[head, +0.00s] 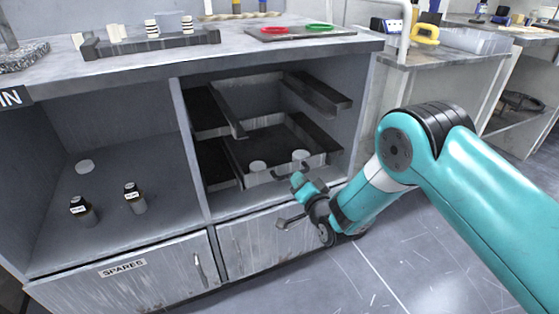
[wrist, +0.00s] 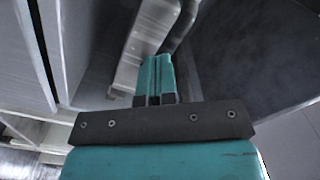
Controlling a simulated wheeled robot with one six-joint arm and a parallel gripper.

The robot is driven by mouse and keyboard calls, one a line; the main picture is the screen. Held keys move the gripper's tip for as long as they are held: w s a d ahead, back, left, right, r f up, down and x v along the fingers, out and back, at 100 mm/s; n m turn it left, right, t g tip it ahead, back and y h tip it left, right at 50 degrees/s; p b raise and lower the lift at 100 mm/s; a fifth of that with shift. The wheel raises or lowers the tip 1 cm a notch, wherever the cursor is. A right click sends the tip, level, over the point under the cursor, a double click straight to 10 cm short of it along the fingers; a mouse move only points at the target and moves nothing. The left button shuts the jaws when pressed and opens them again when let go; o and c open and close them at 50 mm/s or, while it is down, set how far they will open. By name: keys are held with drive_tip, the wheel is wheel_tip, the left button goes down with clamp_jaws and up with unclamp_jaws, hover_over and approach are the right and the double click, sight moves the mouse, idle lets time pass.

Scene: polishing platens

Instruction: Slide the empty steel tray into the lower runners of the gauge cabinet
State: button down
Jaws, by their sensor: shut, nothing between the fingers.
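The steel tray (head: 266,143) sits low in the right bay of the gauge cabinet (head: 194,150), between the lower runners (head: 322,146). Its front wall and dark handle (head: 289,173) face me. Two white round pieces (head: 258,166) show just behind its front wall, apparently in it. My gripper (head: 298,180) is at the handle, in front of the tray. In the wrist view my gripper (wrist: 155,62) is shut with nothing held, its tips close to a pale metal wall (wrist: 143,45) and a dark bar (wrist: 181,24). Whether they touch cannot be told.
Upper runners (head: 318,93) stand empty above the tray. Closed doors with handles (head: 290,221) lie below. A rack (head: 150,42) and coloured rings (head: 272,30) are on top. Floor at right is clear.

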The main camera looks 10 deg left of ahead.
drive_tip(key=shift+w+a+p, duration=0.4)
drive_tip(key=shift+w+p, duration=0.15)
drive_tip(key=shift+p, duration=1.15)
